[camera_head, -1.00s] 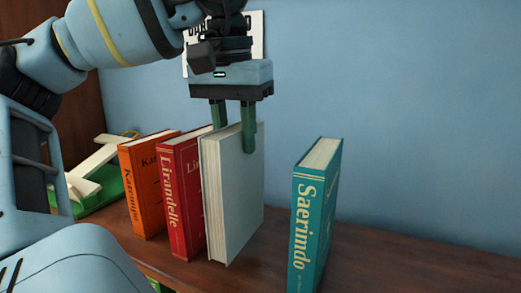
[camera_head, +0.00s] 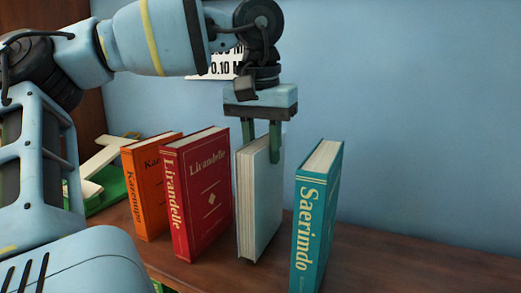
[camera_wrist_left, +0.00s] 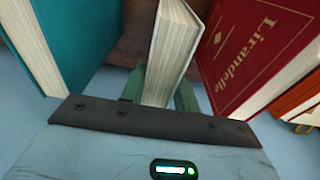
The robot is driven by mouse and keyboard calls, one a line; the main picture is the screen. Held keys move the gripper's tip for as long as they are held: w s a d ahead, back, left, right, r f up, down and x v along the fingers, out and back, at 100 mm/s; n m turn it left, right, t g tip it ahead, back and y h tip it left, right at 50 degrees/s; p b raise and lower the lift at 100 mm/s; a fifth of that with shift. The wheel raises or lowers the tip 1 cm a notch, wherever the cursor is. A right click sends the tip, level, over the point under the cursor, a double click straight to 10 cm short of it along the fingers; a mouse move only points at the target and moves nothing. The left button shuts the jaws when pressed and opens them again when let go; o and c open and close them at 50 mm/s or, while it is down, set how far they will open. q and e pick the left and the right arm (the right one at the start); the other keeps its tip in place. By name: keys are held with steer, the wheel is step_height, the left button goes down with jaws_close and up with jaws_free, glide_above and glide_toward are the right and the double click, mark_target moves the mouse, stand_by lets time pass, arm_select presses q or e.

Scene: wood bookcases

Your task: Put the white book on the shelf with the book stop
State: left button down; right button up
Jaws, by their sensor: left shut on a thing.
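The white book (camera_head: 262,200) is upright between the red book and the teal book in the head view. My left gripper (camera_head: 262,145) is above it, with its two green fingers shut on the top of the book, one on each side. In the left wrist view the white book (camera_wrist_left: 172,45) shows its page edges between the fingers (camera_wrist_left: 165,88). I cannot tell whether its bottom edge touches the shelf (camera_head: 385,262). No book stop is clearly identifiable. My right gripper is not in view.
The red book (camera_head: 205,195) and orange book (camera_head: 150,190) stand to the left. The teal book (camera_head: 315,220) stands close on the right. White and green items (camera_head: 100,180) lie at far left. The shelf right of the teal book is clear.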

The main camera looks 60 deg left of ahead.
arm_select(q)
steer(key=shift+f, duration=0.7)
steer(key=c, duration=1.1)
jaws_free()
steer(key=shift+o, duration=0.2)
steer(key=shift+r, duration=0.1)
steer(key=shift+o, duration=0.2)
step_height(320, 180, up, 12)
steer(key=s, duration=0.1)
steer(key=shift+s+d, duration=0.15)
steer(key=shift+d, duration=0.3)
